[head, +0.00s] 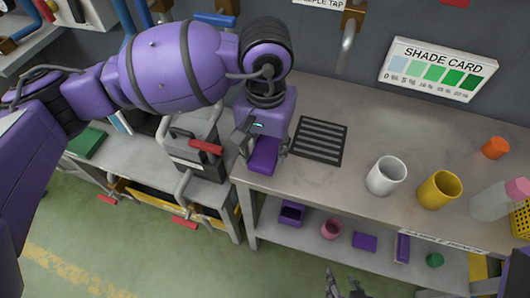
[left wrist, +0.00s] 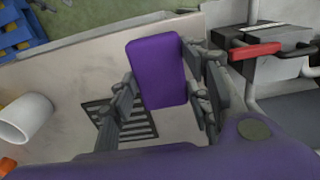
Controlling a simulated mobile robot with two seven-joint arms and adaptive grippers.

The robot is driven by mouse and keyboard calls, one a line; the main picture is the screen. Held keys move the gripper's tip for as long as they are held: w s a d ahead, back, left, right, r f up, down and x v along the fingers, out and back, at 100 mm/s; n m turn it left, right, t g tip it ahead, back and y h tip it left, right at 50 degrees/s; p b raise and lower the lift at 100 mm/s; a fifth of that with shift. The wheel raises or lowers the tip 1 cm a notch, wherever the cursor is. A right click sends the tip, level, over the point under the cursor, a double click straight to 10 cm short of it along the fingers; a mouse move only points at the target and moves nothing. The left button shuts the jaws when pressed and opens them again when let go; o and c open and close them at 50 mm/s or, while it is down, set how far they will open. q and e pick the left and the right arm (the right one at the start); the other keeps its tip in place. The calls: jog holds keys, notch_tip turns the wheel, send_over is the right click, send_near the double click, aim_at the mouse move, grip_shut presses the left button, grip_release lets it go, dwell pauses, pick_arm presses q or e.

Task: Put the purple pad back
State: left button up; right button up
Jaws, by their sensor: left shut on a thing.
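The purple pad (head: 264,156) is a flat rounded block held in my left gripper (head: 262,148), over the front edge of the grey bench top. In the left wrist view the purple pad (left wrist: 157,70) sits between the dark fingers of my left gripper (left wrist: 163,98), which are shut on its sides. Whether the pad touches the bench is hard to tell. My right gripper (head: 346,286) shows only as dark fingertips at the bottom of the head view, apart and with nothing seen between them.
A black slotted grate (head: 319,141) lies right of the pad. A white cup (head: 386,176), a yellow cup (head: 439,190) and a bottle (head: 492,202) stand further right. A red-handled clamp device (head: 196,150) stands left. The lower shelf holds a purple box (head: 291,214) and a flat purple piece (head: 364,242).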

aim_at(265, 148)
pick_arm(q)
jog(key=shift+w+f, duration=0.25)
jog(key=shift+f, duration=0.8)
jog(key=shift+w+f, duration=0.2)
jog(key=shift+f, duration=0.8)
jog(key=o, duration=0.6)
jog(key=shift+f, duration=0.2)
jog(key=shift+c, duration=0.2)
jog(key=o, duration=0.4)
jog(key=shift+o, duration=0.2)
jog(key=shift+r, duration=0.1)
notch_tip(265, 148, up, 12)
jog(key=shift+r, duration=0.1)
